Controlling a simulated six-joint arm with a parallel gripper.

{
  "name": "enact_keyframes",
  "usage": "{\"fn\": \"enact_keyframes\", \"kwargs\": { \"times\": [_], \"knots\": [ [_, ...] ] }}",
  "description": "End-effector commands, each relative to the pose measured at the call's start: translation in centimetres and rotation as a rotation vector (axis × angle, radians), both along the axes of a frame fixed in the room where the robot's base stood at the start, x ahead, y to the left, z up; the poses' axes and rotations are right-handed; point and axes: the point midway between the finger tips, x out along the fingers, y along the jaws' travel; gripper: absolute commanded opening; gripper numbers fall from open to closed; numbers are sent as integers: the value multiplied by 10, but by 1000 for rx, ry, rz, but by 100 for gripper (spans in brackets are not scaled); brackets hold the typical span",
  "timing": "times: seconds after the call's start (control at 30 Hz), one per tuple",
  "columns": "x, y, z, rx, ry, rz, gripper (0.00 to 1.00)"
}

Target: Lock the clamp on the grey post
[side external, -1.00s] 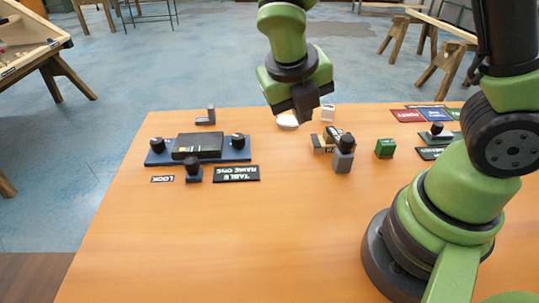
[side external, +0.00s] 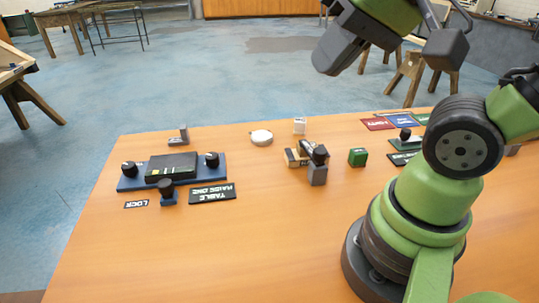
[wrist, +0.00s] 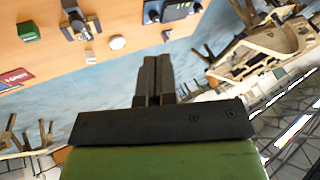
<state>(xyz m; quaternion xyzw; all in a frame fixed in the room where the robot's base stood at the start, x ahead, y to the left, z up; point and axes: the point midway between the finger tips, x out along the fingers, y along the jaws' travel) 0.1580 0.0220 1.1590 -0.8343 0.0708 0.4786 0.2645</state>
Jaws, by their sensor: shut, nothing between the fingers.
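A grey post (side external: 317,176) stands near the middle of the table, with a black knob (side external: 320,154) at its top. A tan piece (side external: 293,157) lies against or just behind it; I cannot tell which part is the clamp or how it is set. The post group also shows in the wrist view (wrist: 82,28). My gripper (side external: 326,62) is high above the table's far edge, well apart from the post, tilted and pointing away from the table. In the wrist view its two dark fingers (wrist: 154,68) are together with nothing between them.
A green block (side external: 357,157) is right of the post. A white round piece (side external: 261,138) lies behind. The front table is clear.

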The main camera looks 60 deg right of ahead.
Motion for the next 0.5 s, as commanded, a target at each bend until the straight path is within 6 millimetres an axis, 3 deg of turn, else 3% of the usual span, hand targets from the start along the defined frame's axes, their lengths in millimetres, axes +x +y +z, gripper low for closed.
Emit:
{"fn": "enact_keyframes", "kwargs": {
  "times": [0.27,0.5],
  "knots": [
    [70,-28,-17,94,308,-527,0],
    [129,-60,-67,84,472,-1070,0]
  ]
}}
